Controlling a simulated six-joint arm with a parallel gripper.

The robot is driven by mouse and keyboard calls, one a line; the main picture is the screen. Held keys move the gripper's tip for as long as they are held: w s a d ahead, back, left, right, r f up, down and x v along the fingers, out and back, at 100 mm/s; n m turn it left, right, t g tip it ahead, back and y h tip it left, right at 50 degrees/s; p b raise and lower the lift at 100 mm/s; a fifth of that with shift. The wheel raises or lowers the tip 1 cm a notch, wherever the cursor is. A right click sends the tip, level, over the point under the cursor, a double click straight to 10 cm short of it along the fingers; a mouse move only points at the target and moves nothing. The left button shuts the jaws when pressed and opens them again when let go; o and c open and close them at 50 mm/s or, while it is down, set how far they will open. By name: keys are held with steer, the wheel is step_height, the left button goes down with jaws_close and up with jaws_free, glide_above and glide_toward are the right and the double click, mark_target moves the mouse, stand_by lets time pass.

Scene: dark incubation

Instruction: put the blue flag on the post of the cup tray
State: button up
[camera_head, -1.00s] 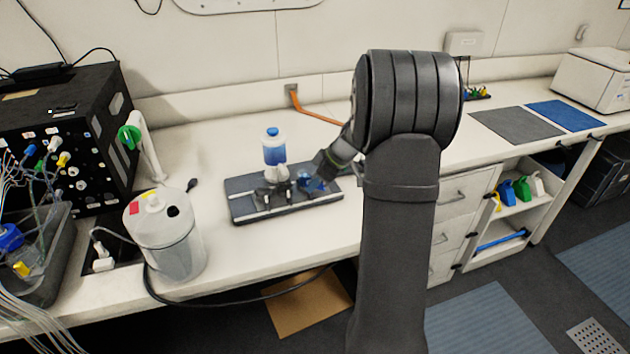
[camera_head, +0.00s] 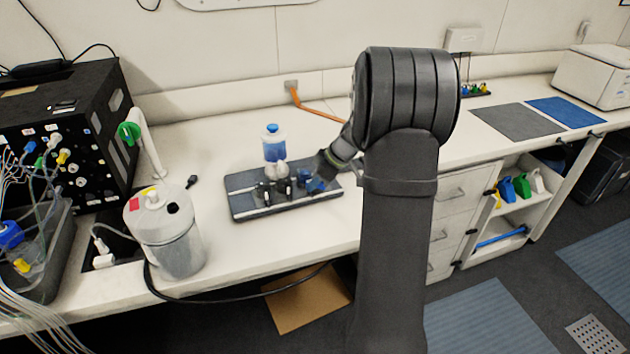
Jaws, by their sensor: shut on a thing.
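The cup tray (camera_head: 240,210) is a dark, flat tray with a pale stripe, lying on the white bench left of my arm. A clear bottle with a blue cap and blue contents (camera_head: 273,143) stands upright at its back, with small white and dark parts in front of it. My gripper (camera_head: 308,182) is low over the right part of the tray, shut on a small blue thing that looks like the blue flag (camera_head: 316,186). The fingertips and flag are small and dark. I cannot make out the post, or whether the flag touches it.
A white canister (camera_head: 165,235) with a black hose stands left of the tray, beside a black box with tubes (camera_head: 60,140). A rack of small coloured pieces (camera_head: 474,91) is at the back right. Grey (camera_head: 515,122) and blue (camera_head: 565,113) mats lie nearby. Bench between tray and canister is mostly clear.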

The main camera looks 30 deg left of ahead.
stand_by(0.3)
steer(key=o, duration=0.8)
steer(key=shift+c, duration=0.6)
steer(key=shift+r, duration=0.1)
steer(key=shift+r, duration=2.95)
steer(key=shift+f, duration=0.1)
steer(key=shift+f, duration=3)
steer(key=shift+r, duration=0.1)
